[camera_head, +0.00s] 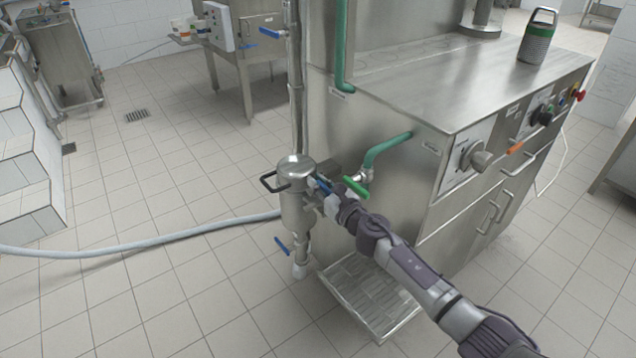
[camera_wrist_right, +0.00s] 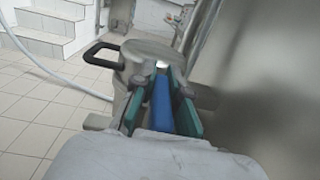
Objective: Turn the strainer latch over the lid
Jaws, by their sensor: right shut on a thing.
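The strainer is a steel cylinder (camera_head: 297,214) on a vertical pipe, with a round lid (camera_head: 295,166) on top. The lid also shows in the right wrist view (camera_wrist_right: 143,58), with a black loop handle (camera_wrist_right: 98,52) on its left side. My right gripper (camera_head: 326,188) is beside the lid, on its right. In the right wrist view its two green-padded fingers (camera_wrist_right: 162,100) are shut on a blue bar (camera_wrist_right: 161,104), which looks like the latch. The bar's far end lies at the lid's near edge; whether it touches the lid cannot be told. My left gripper is out of view.
A steel machine (camera_head: 400,130) stands close on the right. A green-handled valve (camera_head: 356,187) sits just beside my right gripper. A blue lever (camera_head: 283,246) is on the pipe below the strainer. A pale hose (camera_head: 130,250) crosses the open tiled floor on the left.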

